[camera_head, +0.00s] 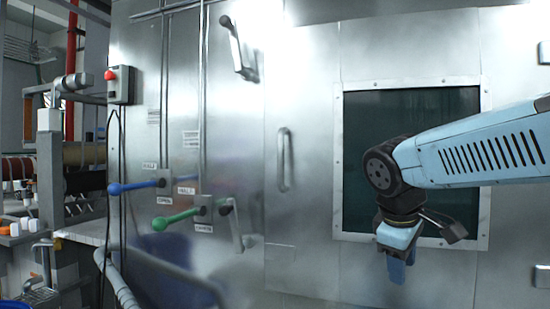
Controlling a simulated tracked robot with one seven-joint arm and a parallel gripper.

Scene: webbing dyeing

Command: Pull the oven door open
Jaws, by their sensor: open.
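The oven door (312,246) is a large brushed-metal panel with a dark framed window (372,112). It looks shut. A vertical bar handle (285,160) sits on the left part of the door. My gripper (397,272) hangs at the end of my light-blue arm, pointing down, in front of the lower window frame. It is open and empty, to the right of and lower than the handle, apart from it. My arm and gripper hide the lower middle of the window.
Left of the door, a blue lever (132,186) and a green lever (178,218) stick out from the metal wall. A control box with a red button (110,75) is further left. A metal rail (180,272) runs low in front of the wall.

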